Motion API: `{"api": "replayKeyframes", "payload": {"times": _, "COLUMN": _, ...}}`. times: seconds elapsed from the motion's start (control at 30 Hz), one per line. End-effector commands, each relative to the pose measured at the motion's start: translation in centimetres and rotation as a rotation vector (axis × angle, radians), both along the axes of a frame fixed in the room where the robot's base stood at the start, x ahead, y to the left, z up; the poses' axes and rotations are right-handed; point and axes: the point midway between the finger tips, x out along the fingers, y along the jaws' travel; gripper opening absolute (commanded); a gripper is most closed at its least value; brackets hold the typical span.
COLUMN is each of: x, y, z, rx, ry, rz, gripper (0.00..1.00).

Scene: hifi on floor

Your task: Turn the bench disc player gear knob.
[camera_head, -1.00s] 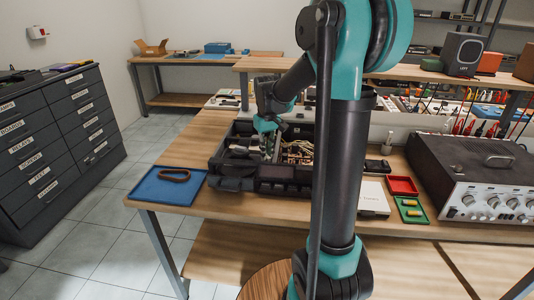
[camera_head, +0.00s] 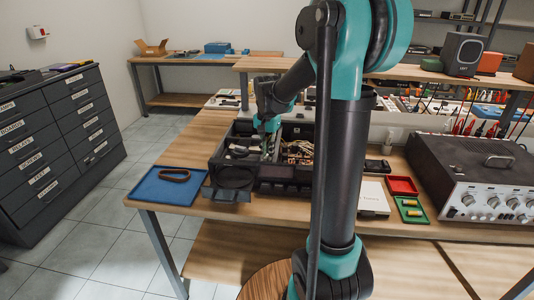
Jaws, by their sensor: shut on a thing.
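The bench disc player (camera_head: 287,188) is a dark, open-topped unit on the wooden bench, with its inner parts and wiring showing. At its front left a dark tray with a round disc recess (camera_head: 234,178) sticks out of the front. My gripper (camera_head: 267,147) reaches down into the open left half of the player from above. It is shut on what appears to be the gear knob. The knob itself is too small and too covered by the fingers to make out.
A blue mat (camera_head: 160,193) with a dark belt ring (camera_head: 175,176) lies left of the player. To the right are a white box (camera_head: 373,199), a red tray (camera_head: 402,186), a green tray (camera_head: 411,209) and a large amplifier (camera_head: 480,180). A wall stands behind.

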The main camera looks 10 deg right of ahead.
Motion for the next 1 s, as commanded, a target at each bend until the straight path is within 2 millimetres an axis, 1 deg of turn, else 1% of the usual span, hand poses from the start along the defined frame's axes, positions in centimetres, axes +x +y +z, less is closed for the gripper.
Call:
{"api": "replayKeyframes", "payload": {"times": 0.7, "x": 0.06, "y": 0.00, "z": 0.03, "rx": 0.000, "ry": -0.001, "rz": -0.674, "gripper": 0.00}}
{"api": "replayKeyframes", "payload": {"times": 1.0, "x": 0.06, "y": 0.00, "z": 0.03, "rx": 0.000, "ry": -0.001, "rz": -0.894, "gripper": 0.00}}
